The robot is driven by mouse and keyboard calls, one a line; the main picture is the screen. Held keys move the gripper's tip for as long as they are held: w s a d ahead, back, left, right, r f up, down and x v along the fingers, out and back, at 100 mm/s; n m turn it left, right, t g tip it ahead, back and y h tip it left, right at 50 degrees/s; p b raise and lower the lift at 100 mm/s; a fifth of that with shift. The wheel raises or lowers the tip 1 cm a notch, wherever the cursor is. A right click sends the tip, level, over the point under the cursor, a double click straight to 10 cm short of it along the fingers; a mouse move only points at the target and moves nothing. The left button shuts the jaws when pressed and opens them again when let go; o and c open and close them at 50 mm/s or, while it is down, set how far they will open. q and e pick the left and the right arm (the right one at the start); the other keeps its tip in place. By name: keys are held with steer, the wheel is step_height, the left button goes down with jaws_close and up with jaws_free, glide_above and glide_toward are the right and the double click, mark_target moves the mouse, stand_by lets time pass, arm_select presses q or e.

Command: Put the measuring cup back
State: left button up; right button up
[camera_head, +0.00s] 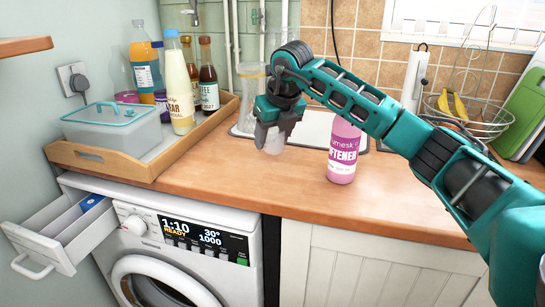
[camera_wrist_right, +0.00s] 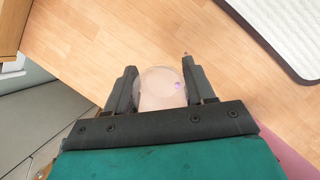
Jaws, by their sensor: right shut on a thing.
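The measuring cup (camera_head: 274,143) is a small clear cup held below my right gripper (camera_head: 272,128), above the wooden counter. In the right wrist view the cup (camera_wrist_right: 161,87) sits between the two dark fingers of the right gripper (camera_wrist_right: 160,88), which are shut on it. A small purple spot shows on it there. Its base is partly hidden, and I cannot tell its exact height over the counter. A pink softener bottle (camera_head: 343,152) stands upright on the counter to the right of the gripper. My left gripper is not in view.
A wooden tray (camera_head: 95,163) at the left holds a clear lidded box (camera_head: 113,127) and several bottles. The washing machine drawer (camera_head: 60,228) is open. A clear tall container (camera_head: 250,95) stands behind the gripper. The front counter (camera_head: 240,187) is clear.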

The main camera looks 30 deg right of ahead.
mark_target(273, 167)
steer(key=shift+f, duration=0.65)
step_height(273, 167, down, 3)
steer(key=shift+f+b, duration=0.2)
steer(key=shift+b, duration=0.1)
steer(key=shift+f, duration=0.15)
steer(key=o, duration=1)
